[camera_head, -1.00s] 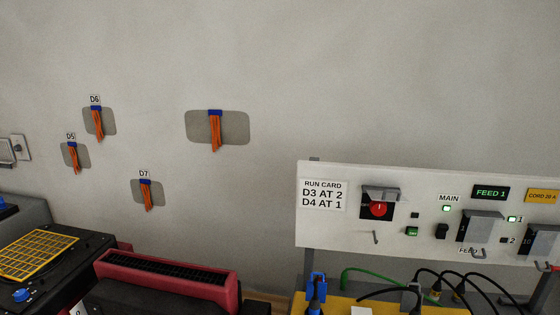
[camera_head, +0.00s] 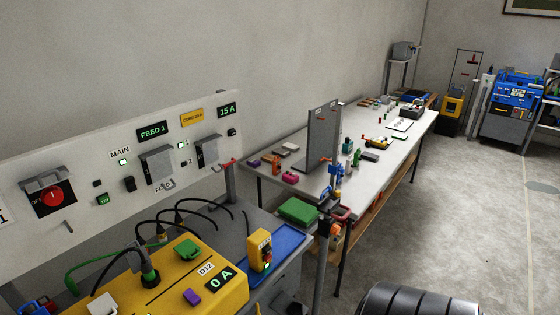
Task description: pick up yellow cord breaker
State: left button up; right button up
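A small yellow box-shaped device with a dark front and a small green light, which looks like the yellow cord breaker (camera_head: 260,250), stands upright on a blue tray (camera_head: 287,240). The tray lies to the right of a larger yellow unit (camera_head: 170,290) that reads "0 A" and bears a "D12" label. Neither of my grippers is in view, and nothing is seen holding the yellow device.
A white control panel (camera_head: 100,180) stands behind the yellow unit, with black cables looping below it. A pole with blue and red parts (camera_head: 335,190) rises right of the tray. A long cluttered bench (camera_head: 330,182) runs along the wall. Open floor (camera_head: 460,230) lies right.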

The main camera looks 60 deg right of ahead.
aim_at(258, 240)
jog(key=z, duration=1.55)
